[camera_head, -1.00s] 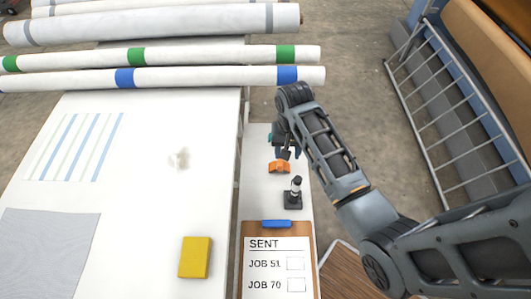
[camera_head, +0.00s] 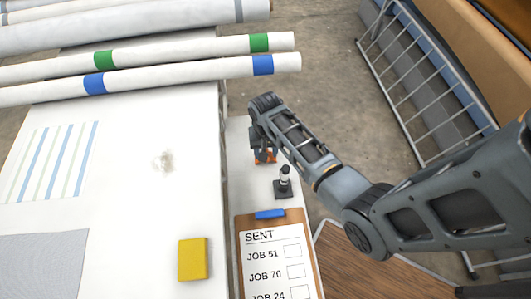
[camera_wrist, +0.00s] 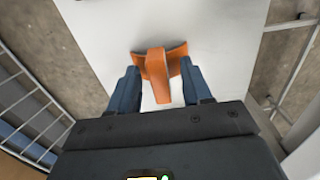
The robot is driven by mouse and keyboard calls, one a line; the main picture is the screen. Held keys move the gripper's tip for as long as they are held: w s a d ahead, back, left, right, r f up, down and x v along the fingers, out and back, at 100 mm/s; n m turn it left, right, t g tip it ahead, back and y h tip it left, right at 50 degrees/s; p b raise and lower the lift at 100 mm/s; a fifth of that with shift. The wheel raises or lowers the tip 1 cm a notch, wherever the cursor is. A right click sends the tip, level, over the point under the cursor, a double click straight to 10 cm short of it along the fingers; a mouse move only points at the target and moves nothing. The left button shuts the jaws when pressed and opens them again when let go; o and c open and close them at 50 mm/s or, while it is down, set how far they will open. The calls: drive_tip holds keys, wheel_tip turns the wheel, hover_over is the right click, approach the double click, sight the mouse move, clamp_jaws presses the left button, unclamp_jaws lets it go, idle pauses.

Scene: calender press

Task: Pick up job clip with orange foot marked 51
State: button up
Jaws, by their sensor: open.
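The orange-footed clip (camera_wrist: 157,68) lies on the narrow white side shelf. In the wrist view its upright part stands between my two blue-grey fingers. My gripper (camera_wrist: 161,82) is open, with a finger on each side of the clip and a gap showing. In the head view only a bit of the orange foot (camera_head: 266,158) shows beneath my gripper (camera_head: 263,147); the rest is hidden by my arm. No number is readable on the clip.
A black-based clip (camera_head: 284,183) with a white-banded top stands nearer on the same shelf. A clipboard (camera_head: 275,262) headed SENT lies in front. The big white table (camera_head: 120,185) with rolls and a yellow block (camera_head: 193,259) is left. A metal rail (camera_head: 425,90) stands right.

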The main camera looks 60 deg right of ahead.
clamp_jaws()
idle(0.3)
